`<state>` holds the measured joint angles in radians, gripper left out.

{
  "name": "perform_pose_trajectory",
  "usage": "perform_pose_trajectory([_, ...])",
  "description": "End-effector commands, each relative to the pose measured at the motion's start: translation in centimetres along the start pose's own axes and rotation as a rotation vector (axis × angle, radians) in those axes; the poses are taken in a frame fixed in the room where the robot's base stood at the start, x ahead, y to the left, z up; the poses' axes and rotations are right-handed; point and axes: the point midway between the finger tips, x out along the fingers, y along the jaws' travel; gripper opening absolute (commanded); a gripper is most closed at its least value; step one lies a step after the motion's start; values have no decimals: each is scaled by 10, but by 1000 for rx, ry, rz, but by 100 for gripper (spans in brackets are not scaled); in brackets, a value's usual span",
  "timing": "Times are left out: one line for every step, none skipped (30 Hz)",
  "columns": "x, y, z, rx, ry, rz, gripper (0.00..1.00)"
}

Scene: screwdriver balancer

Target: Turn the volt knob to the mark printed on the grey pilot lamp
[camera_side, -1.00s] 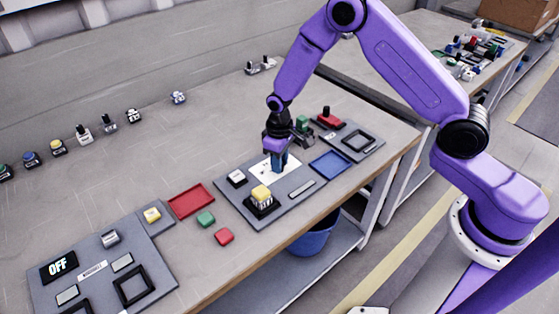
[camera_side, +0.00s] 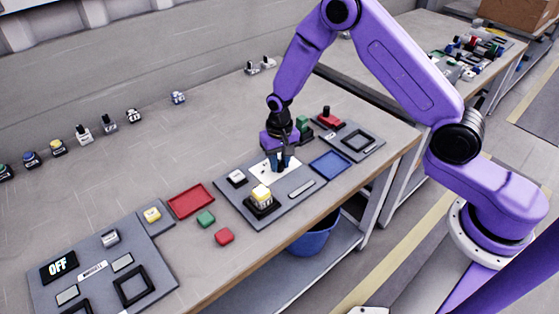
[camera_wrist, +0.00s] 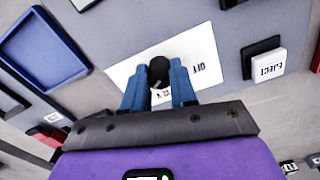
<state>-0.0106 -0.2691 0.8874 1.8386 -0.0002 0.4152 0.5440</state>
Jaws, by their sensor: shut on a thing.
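The knob (camera_wrist: 158,70) is black and stands on a white plate (camera_wrist: 200,52) in the wrist view. The white plate also shows in the side view (camera_side: 262,172), where my gripper hides the knob. My gripper (camera_side: 279,165) points down over the plate. Its blue fingers are shut on the knob in the wrist view (camera_wrist: 158,90). A row of small lamp-like parts stands along the wall, with a grey-white one (camera_side: 108,122) among them. I cannot tell which is the grey pilot lamp, nor read any mark on it.
The knob's grey panel also holds a yellow-topped button (camera_side: 261,195) and a white EJECT button (camera_wrist: 268,62). A blue tray (camera_side: 330,165) lies to the right and a red tray (camera_side: 191,201) to the left. A left panel has an OFF display (camera_side: 58,266).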

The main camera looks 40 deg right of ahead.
Motion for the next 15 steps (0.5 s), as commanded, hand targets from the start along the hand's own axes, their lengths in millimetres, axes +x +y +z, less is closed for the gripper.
perform_pose_trajectory([0,0,1,6,-4,2,0])
perform_pose_trajectory([0,0,1,9,-4,2,0])
perform_pose_trajectory([0,0,1,11,-4,2,0])
perform_pose_trajectory([0,0,1,13,-4,2,0])
perform_pose_trajectory([0,0,1,14,-4,2,0])
perform_pose_trajectory([0,0,1,15,-4,2,0])
perform_pose_trajectory([0,0,1,15,-4,2,0])
perform_pose_trajectory([0,0,1,15,-4,2,0])
perform_pose_trajectory([0,0,1,15,-4,2,0])
perform_pose_trajectory([0,0,1,15,-4,2,0])
perform_pose_trajectory([0,0,1,15,-4,2,0])
perform_pose_trajectory([0,0,1,15,-4,2,0])
perform_pose_trajectory([0,0,1,15,-4,2,0])
perform_pose_trajectory([0,0,1,15,-4,2,0])
perform_pose_trajectory([0,0,1,15,-4,2,33])
